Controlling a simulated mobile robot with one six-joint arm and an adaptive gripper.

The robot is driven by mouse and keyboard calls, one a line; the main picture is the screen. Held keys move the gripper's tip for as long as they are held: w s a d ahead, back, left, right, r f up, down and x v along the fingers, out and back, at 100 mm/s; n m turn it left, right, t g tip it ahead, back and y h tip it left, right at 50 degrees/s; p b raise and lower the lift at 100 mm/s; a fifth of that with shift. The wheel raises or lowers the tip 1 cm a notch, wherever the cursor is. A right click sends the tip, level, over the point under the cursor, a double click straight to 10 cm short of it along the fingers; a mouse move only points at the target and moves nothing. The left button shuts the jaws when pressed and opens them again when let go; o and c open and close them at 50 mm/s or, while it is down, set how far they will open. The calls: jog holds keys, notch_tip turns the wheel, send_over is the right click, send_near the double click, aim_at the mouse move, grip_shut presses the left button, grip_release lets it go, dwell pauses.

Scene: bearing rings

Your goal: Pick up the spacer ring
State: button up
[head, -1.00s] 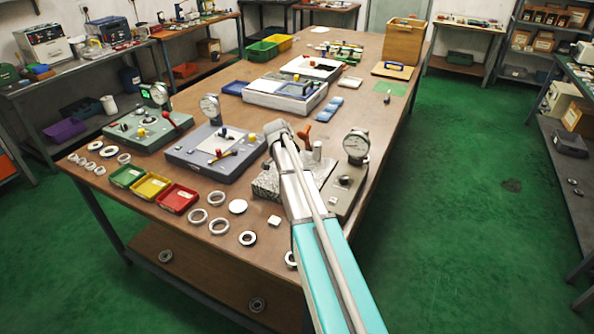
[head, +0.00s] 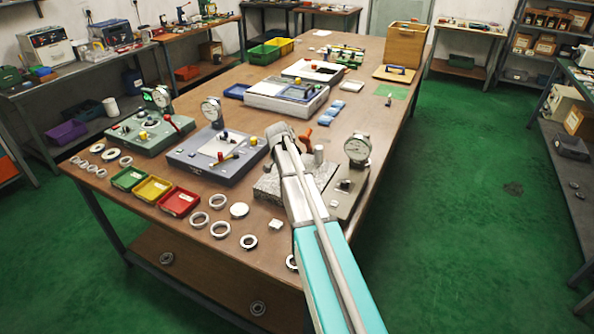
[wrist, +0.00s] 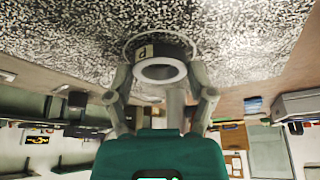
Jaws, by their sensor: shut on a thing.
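The spacer ring (wrist: 160,68) shows in the wrist view as a short ring with a pale rim, a dark wall and a small light label. It is between the fingers of my gripper (wrist: 162,78), which is shut on it. The ring is at the speckled granite plate (wrist: 240,40); I cannot tell whether it touches it. In the head view my arm covers the gripper and the ring, and part of the granite plate (head: 266,188) shows beside the arm.
A dial gauge stand (head: 357,150) stands close to the right of my arm. Red (head: 179,201), yellow (head: 152,189) and green (head: 128,178) bins lie to the left. Several loose rings (head: 220,229) lie near the front edge. A grey gauge fixture (head: 215,165) stands left of the plate.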

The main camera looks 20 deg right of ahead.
jog(key=shift+r+p, duration=1.2)
jog(key=shift+r, duration=0.15)
jog(key=s+d+r+p, duration=0.8)
jog(key=s+r+p, duration=0.2)
jog(key=s, duration=0.1)
jog(key=shift+d, duration=0.3)
